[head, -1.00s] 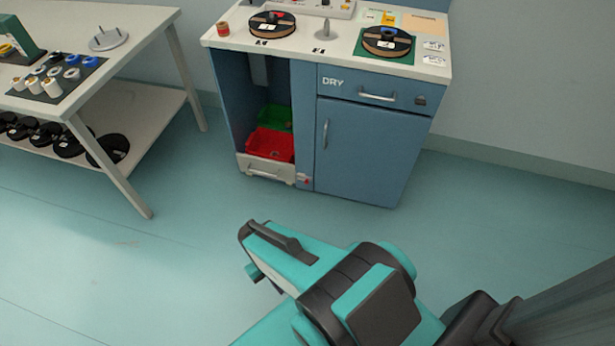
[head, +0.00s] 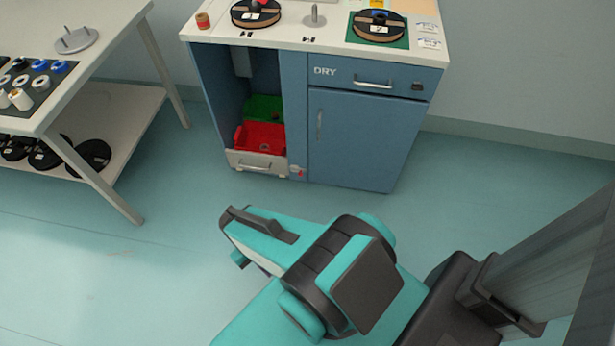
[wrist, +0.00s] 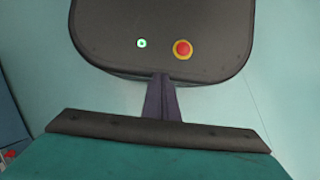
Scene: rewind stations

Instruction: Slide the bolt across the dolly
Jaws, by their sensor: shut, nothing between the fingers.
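The dolly (head: 254,163) is a low white cart with a handle on its front. It stands on the floor in the open left bay of the blue cabinet and bears a red bin (head: 262,138) and a green bin (head: 264,107). The bolt (head: 298,171) looks like a small grey piece with a red tip, low on the post right of the dolly. Its exact position is too small to tell. My gripper (wrist: 161,80) is shut and empty in the wrist view, apart from both. In the head view my arm stretches over the floor in front of the cabinet.
The blue cabinet (head: 360,140) has a closed door and a drawer marked DRY, with reels on top. A white table (head: 100,65) with a lower shelf of black reels stands at the left. The floor (head: 150,260) between is clear.

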